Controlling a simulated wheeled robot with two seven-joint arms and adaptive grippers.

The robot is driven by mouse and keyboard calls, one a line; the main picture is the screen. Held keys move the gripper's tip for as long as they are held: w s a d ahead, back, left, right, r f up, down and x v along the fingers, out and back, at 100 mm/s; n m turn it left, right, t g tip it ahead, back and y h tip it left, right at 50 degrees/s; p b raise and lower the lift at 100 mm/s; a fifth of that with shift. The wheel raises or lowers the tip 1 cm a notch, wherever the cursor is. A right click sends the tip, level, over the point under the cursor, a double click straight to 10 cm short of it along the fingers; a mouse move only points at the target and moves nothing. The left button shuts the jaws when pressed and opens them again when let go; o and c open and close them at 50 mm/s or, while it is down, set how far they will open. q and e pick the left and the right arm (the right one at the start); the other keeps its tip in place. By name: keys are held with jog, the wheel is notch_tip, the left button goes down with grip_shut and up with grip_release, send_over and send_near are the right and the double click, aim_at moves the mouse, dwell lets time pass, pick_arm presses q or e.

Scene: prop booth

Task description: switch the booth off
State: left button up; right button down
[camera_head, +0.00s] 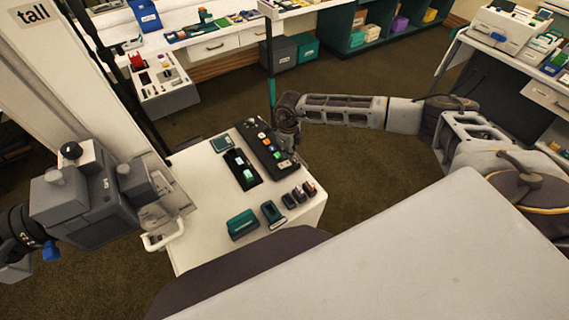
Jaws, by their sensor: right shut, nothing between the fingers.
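A dark control panel (251,139) with several coloured buttons lies on the white cart top (195,240). The buttons include a green one (277,155) near the panel's near right end. Which control switches the booth off cannot be read. My right gripper (291,150) is shut and empty, pointing down over the panel's right edge. Whether it touches a button cannot be told, and it hides part of the panel. A grey camera-like box (85,205) with a black knob and a lens stands at the left. My left gripper is not in view.
A black tray (236,164) and a small teal box (221,143) lie left of the panel. Teal blocks (243,223) and several small dark items (299,194) stand at the near side. A thin dark pole (270,70) rises behind. Counters with boxes line the back.

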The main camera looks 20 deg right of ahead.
aim_at(288, 163)
jog(key=shift+r+p, duration=0.9)
jog(key=shift+r, duration=0.8)
jog(key=shift+s, duration=0.15)
